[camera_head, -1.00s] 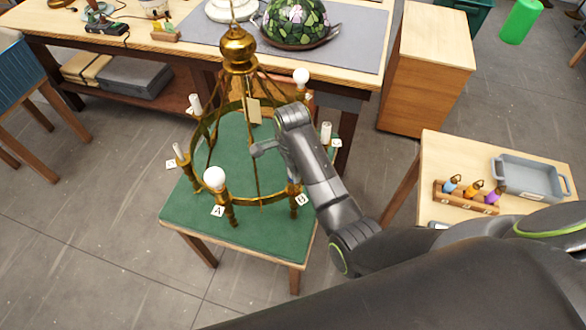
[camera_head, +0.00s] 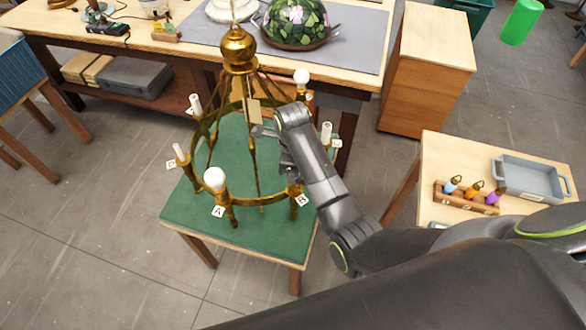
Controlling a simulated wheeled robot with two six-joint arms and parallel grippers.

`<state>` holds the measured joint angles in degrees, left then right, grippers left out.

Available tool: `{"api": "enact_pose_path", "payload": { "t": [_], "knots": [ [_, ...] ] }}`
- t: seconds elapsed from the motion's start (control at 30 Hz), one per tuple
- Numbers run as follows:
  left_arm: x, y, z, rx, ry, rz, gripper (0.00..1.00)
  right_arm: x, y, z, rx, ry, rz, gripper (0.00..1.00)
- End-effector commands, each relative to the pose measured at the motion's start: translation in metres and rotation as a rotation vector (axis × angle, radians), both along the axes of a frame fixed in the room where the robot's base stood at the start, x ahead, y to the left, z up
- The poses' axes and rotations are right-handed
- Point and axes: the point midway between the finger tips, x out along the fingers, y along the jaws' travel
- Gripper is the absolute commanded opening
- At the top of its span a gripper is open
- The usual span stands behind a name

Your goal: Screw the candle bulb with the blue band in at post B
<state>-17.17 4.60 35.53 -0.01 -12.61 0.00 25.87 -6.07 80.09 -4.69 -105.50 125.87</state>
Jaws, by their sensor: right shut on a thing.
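The brass chandelier frame (camera_head: 238,50) stands over the green-topped table (camera_head: 190,205). Post B (camera_head: 294,208) is on its near right side, marked by a white B tag (camera_head: 302,200). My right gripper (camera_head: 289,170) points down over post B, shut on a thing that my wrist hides. The top of post B is hidden too. My left gripper is not in view.
Post A (camera_head: 230,214) carries a round white bulb (camera_head: 214,178), close left of my gripper. Other posts carry white candle sleeves, and one at the back has a round bulb (camera_head: 301,76). A grey tray (camera_head: 530,178) sits beside the rack. A paper tag (camera_head: 254,110) hangs inside the frame.

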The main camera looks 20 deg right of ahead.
Motion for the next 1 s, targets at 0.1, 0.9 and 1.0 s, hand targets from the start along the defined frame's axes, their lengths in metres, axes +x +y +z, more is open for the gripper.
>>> {"api": "enact_pose_path", "payload": {
  "t": [0.1, 0.9, 1.0],
  "knots": [
    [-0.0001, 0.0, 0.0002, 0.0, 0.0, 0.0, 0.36, 0.0016, -0.0005, 0.0011, 0.0, -0.004, -0.136, 0.07],
    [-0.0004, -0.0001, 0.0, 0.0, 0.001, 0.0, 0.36, 0.0017, -0.0011, 0.0001, -0.001, -0.002, -0.441, 0.56],
    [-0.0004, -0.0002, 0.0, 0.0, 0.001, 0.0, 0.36, 0.0015, -0.001, -0.0001, 0.0, -0.001, -0.441, 0.56]
  ]
}}
